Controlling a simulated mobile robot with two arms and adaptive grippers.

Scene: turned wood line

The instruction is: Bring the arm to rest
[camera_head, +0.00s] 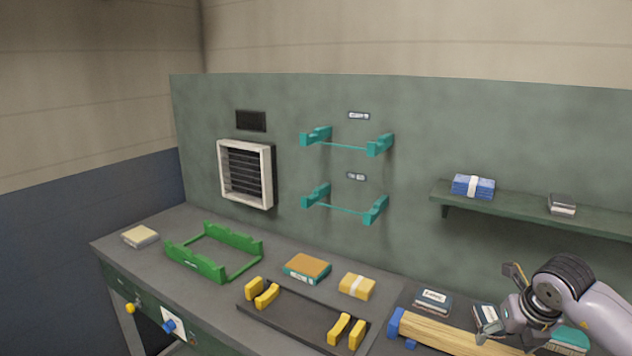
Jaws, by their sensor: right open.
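My right arm comes in from the right edge, with a dark ring at its wrist. Its gripper (498,304) is open, over the right end of the bench. One finger points up and the other is lower, near a light wooden piece (437,332). The wooden piece lies in a blue holder (394,322), and its right part is hidden behind the gripper. I see nothing held between the fingers. I cannot tell whether the lower finger touches the wood. My left gripper is not in view.
A black rack with yellow supports (300,315), a green cradle (182,262) and small packs (307,267) stand on the bench (125,262). Teal brackets (378,146) and a shelf (540,212) with a blue bundle (473,186) project from the back panel.

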